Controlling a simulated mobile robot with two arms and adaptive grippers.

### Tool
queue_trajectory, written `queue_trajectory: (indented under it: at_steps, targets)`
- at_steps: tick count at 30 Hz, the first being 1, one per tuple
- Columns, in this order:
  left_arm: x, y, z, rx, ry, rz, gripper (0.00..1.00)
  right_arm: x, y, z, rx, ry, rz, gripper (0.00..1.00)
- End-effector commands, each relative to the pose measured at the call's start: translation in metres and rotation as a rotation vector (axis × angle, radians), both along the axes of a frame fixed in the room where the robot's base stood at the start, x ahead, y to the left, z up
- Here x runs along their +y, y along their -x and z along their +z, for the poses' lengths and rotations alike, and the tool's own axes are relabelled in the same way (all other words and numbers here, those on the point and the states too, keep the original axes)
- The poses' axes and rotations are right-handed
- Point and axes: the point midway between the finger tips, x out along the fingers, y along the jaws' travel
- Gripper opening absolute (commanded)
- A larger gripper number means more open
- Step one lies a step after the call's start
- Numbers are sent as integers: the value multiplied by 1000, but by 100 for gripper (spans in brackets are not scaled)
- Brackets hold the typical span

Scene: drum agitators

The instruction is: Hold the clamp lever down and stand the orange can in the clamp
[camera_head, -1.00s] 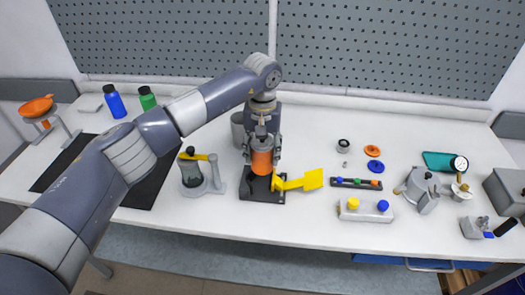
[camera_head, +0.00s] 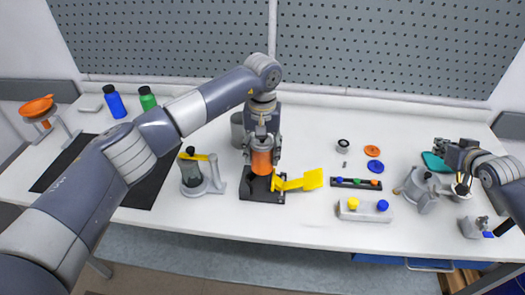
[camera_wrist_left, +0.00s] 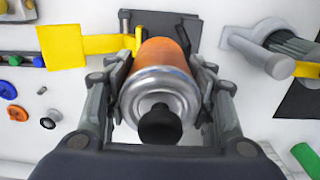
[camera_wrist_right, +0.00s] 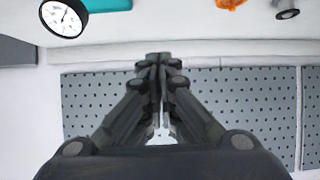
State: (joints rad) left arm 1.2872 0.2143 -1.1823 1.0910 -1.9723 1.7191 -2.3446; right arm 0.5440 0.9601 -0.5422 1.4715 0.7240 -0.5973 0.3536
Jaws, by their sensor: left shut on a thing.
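The orange can (camera_head: 262,162) is upright in my left gripper (camera_head: 262,152), over the dark base of the clamp (camera_head: 262,190). In the left wrist view the can (camera_wrist_left: 168,75) has a silver top with a black knob, and the fingers (camera_wrist_left: 160,95) close on both sides of it. I cannot tell whether its bottom touches the clamp. The yellow clamp lever (camera_head: 312,180) sticks out to the right of the can. My right gripper (camera_head: 450,150) is at the far right, away from the lever; its fingers (camera_wrist_right: 158,65) are together with nothing visible between them.
A grey cylinder (camera_head: 238,130) is behind the can. A dark strip (camera_head: 355,183) and a block with yellow and blue knobs (camera_head: 365,210) lie right of the lever. A metal pot (camera_head: 422,192) stands farther right.

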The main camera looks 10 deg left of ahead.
Motion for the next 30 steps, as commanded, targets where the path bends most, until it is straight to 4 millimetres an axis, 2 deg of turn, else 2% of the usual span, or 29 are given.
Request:
queue_trajectory:
  at_steps: [1,3,12,17,20,24,27,30]
  targets:
    - [0,0,1,-1,1,0,20,28,-10,9,-14,-65,11,0]
    - [0,0,1,-1,1,0,20,58,-19,22,-22,-144,21,0]
    - [0,0,1,-1,0,0,20,165,-36,75,-19,-439,78,0]
    - [0,0,1,-1,1,0,20,227,-27,60,140,-401,168,0]
    - [0,0,1,-1,0,0,20,267,-13,46,268,-325,238,0]
    - [0,0,1,-1,0,0,20,318,17,30,459,-172,342,0]
    - [0,0,1,-1,0,0,20,341,39,23,576,-54,399,0]
    - [0,0,1,-1,0,0,20,353,58,20,666,52,437,0]
